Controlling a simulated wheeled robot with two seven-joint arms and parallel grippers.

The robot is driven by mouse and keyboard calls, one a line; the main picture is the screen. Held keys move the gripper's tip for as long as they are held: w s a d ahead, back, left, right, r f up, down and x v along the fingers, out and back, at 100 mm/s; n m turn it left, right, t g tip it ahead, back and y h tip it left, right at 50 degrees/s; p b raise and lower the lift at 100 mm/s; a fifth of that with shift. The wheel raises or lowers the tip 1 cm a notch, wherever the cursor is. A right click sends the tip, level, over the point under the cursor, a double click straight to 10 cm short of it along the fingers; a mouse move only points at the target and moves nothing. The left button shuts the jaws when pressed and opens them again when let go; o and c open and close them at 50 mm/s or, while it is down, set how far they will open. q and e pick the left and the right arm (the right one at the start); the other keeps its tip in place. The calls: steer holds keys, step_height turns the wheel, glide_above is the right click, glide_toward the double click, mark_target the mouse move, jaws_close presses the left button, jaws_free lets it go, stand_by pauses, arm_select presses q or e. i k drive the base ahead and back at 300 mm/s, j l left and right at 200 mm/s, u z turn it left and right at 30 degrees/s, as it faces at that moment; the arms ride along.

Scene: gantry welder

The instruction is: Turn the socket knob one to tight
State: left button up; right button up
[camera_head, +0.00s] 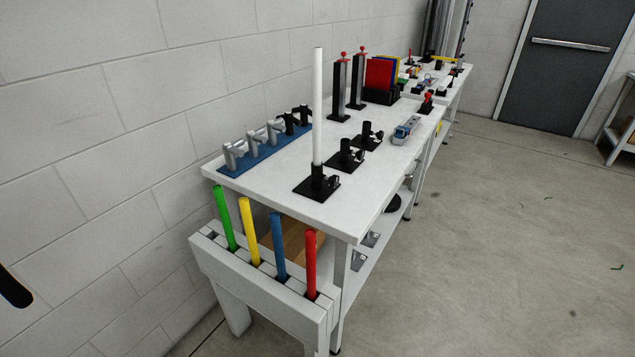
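Three black sockets with square base plates stand in a row on the white table (250,190). The nearest socket (316,190) holds a tall white tube (318,105) upright. The middle socket (346,157) and the far socket (368,136) hold no tube. No socket carries a number that I can read. A black rounded piece, which looks like part of my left gripper (14,288), shows at the left edge, far from the sockets. My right gripper is not in view.
A rack (262,290) at the table's near end holds green, yellow, blue and red rods. A blue strip (235,165) with several clamps lies along the wall side. Two black posts (340,90) stand farther back.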

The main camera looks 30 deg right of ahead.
mark_target(333, 180)
steer(key=i+l+u, duration=0.1)
steer(key=l+u, duration=0.15)
steer(key=l, duration=0.35)
steer(key=l+u, duration=0.2)
steer(key=l, duration=0.35)
steer(key=l+u, duration=0.25)
steer(key=l, duration=0.35)
steer(key=l+u, duration=0.2)
steer(key=l, duration=0.4)
steer(key=k+l+u, duration=0.1)
steer(key=l+u, duration=0.15)
steer(key=l, duration=0.35)
steer(key=k+l+u, duration=0.1)
steer(key=l+u, duration=0.15)
steer(key=l, duration=0.35)
